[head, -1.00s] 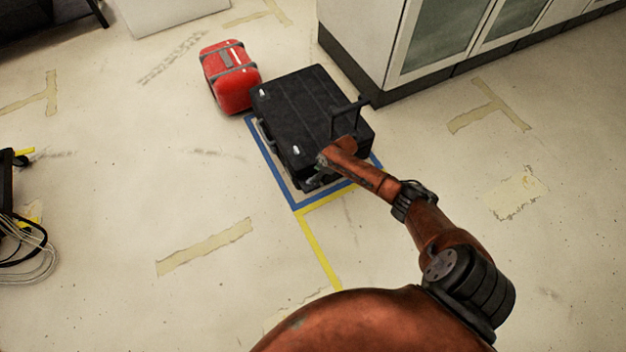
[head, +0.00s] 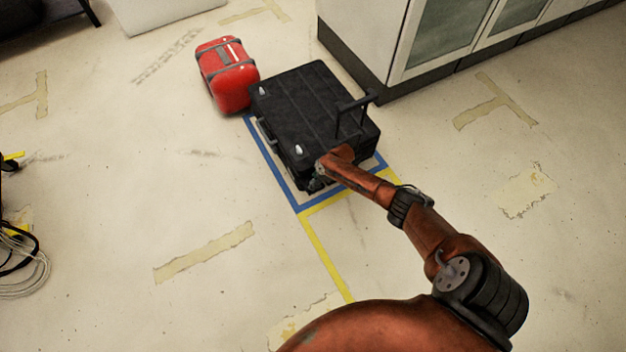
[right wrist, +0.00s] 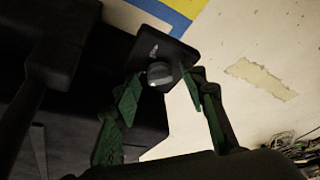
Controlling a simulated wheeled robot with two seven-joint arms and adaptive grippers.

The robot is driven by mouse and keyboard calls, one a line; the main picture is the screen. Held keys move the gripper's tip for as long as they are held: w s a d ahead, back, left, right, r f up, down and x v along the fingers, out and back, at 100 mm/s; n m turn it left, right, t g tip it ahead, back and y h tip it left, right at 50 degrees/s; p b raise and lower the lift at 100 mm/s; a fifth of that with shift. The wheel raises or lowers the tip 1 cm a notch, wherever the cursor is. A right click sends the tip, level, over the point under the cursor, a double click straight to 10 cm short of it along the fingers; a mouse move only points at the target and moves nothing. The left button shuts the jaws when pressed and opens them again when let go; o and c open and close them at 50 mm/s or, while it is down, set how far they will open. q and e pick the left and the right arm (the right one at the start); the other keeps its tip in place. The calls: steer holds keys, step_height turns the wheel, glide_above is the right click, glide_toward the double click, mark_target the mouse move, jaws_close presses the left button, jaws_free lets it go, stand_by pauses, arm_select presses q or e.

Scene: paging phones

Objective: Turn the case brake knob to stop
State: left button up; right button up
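The black case (head: 305,100) lies on the floor inside a blue tape outline, with its pull handle (head: 352,115) raised on the right. In the right wrist view a small dark plate (right wrist: 172,58) carries a round grey knob (right wrist: 160,73) with a pale mark above it. My right gripper (head: 315,184) is at the case's near side. Its two green-padded fingers (right wrist: 160,90) stand apart in the wrist view, with the knob between and just beyond their tips. I cannot tell whether a finger touches the knob. My left gripper is out of view.
A red case (head: 228,75) stands close to the black case's left. A white cabinet (head: 362,40) is behind it to the right. Cables (head: 22,262) lie at the left edge. The floor in front and to the left is open.

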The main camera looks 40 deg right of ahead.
steer(key=shift+c, duration=0.6)
jaws_close()
